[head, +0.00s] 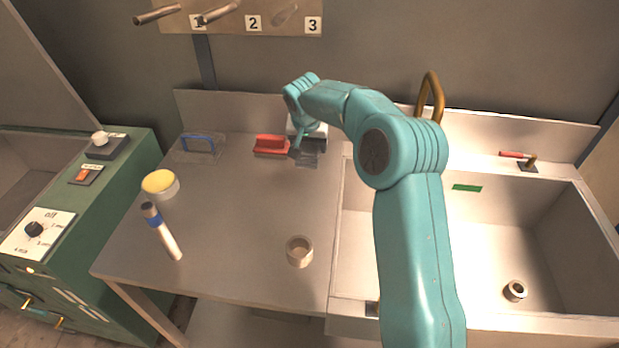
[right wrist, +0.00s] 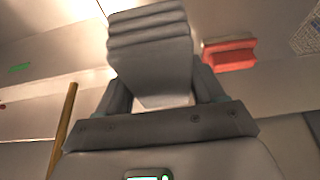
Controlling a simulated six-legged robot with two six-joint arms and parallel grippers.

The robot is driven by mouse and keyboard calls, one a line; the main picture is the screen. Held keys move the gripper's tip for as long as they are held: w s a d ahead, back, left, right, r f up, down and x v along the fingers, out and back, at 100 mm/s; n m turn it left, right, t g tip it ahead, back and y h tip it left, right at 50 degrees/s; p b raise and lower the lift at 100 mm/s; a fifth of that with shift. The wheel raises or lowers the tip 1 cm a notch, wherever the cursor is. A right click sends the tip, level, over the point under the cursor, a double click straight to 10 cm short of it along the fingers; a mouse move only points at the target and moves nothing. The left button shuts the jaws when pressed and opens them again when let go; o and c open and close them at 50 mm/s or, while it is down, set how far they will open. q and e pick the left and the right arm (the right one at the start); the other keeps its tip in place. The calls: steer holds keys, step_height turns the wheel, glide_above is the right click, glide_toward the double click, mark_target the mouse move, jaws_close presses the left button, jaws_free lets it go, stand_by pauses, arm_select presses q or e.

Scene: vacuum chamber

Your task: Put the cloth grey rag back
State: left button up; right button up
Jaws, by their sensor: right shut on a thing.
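The grey rag (right wrist: 150,45) is a thick folded cloth with stacked layers. In the right wrist view it sits between the two fingers of my right gripper (right wrist: 155,95), which is shut on it. In the head view my right gripper (head: 297,150) is at the back of the steel worktop (head: 235,215), just right of a red block-like item (head: 270,144). A dark grey patch there (head: 312,145) looks like the rag, partly hidden by my arm. I cannot tell whether it touches the worktop. My left gripper is out of view.
The sink (head: 480,235) is on the right, with a brass tap (head: 432,92). The worktop's middle is clear.

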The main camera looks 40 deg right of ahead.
glide_above(310, 182)
steer(key=a, duration=0.1)
steer(key=f, duration=0.5)
steer(key=s+f+p, duration=0.1)
steer(key=f, duration=0.2)
step_height(310, 182, down, 3)
steer(key=shift+a+f+p, duration=0.15)
steer(key=shift+p, duration=0.15)
steer(key=shift+f, duration=0.35)
steer(key=shift+w, duration=0.1)
steer(key=shift+f+b, duration=0.1)
steer(key=shift+b, duration=0.2)
steer(key=o, duration=0.9)
